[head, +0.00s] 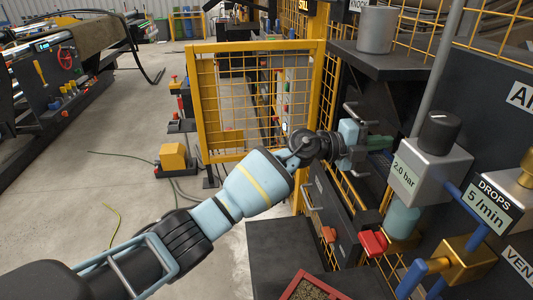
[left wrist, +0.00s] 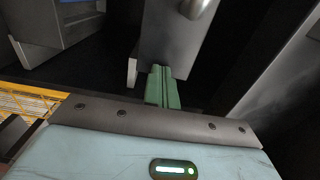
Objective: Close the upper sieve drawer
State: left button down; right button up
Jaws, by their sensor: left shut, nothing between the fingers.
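My left gripper (head: 380,143) reaches in from the left toward the dark machine cabinet. Its green fingers show in the left wrist view (left wrist: 162,88), pressed together with nothing between them. Below it in the head view is a dark drawer-like front with a metal handle (head: 307,196). I cannot tell for sure which part is the upper sieve drawer or how far it stands out, as my arm and gripper hide part of the cabinet. In the left wrist view a grey panel (left wrist: 170,45) lies just beyond the fingertips; contact cannot be told. My right gripper is not in view.
A regulator block marked 2.0 bar (head: 425,168) and a drops sign (head: 488,200) stand close right of the gripper. A grey cup (head: 377,28) sits above. A yellow mesh gate (head: 235,95) stands behind my arm. A red-framed tray (head: 292,283) is below. The left floor is mostly open.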

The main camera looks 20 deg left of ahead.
pick_arm(q)
jog(key=shift+x, duration=1)
jog(key=shift+r, duration=0.1)
jog(key=shift+r, duration=0.1)
